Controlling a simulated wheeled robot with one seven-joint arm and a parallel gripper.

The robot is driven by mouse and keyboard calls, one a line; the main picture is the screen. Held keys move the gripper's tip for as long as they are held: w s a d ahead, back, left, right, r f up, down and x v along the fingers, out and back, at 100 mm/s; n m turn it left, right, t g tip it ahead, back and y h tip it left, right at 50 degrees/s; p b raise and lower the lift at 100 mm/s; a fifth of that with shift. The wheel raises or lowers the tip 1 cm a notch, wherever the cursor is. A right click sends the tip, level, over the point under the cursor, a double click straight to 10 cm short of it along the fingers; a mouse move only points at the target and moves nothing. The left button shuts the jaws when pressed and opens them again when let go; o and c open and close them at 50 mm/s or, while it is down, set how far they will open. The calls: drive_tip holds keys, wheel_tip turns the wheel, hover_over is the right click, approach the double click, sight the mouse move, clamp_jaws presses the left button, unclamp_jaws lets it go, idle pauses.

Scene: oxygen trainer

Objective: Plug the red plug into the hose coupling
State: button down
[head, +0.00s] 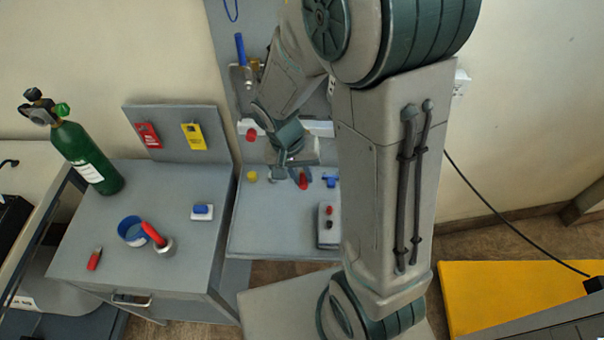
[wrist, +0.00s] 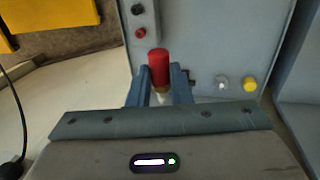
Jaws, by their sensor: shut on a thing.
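The red plug (wrist: 159,65) is a short red cylinder standing up between my gripper's two blue-grey fingers in the wrist view. My gripper (wrist: 159,85) is shut on it, with a pale piece low between the fingers. In the head view my gripper (head: 290,177) is low over the grey panel bench, and the red plug (head: 303,180) shows at its right side. I cannot make out the hose coupling for certain. Whether the plug touches anything besides the fingers is unclear.
A yellow knob (wrist: 249,84) and a white knob (wrist: 222,83) are right of my gripper in the wrist view. A small box (head: 328,235) with red and black knobs stands at the bench's right. A green cylinder (head: 88,155) stands on the left bench (head: 75,225).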

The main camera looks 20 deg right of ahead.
drive_tip(key=shift+w+d, duration=0.3)
drive_tip(key=shift+w, duration=0.6)
drive_tip(key=shift+w+d, duration=0.35)
drive_tip(key=shift+w, duration=0.6)
drive_tip(key=shift+w+d, duration=0.3)
drive_tip(key=shift+w, duration=0.6)
drive_tip(key=shift+b, duration=0.55)
drive_tip(key=shift+w+d, duration=0.25)
drive_tip(key=shift+w, duration=0.5)
drive_tip(key=shift+w+d, duration=0.2)
drive_tip(key=shift+w, duration=0.5)
drive_tip(key=c, duration=1.2)
unclamp_jaws()
drive_tip(key=shift+r, duration=0.1)
drive_tip(key=shift+c, duration=0.2)
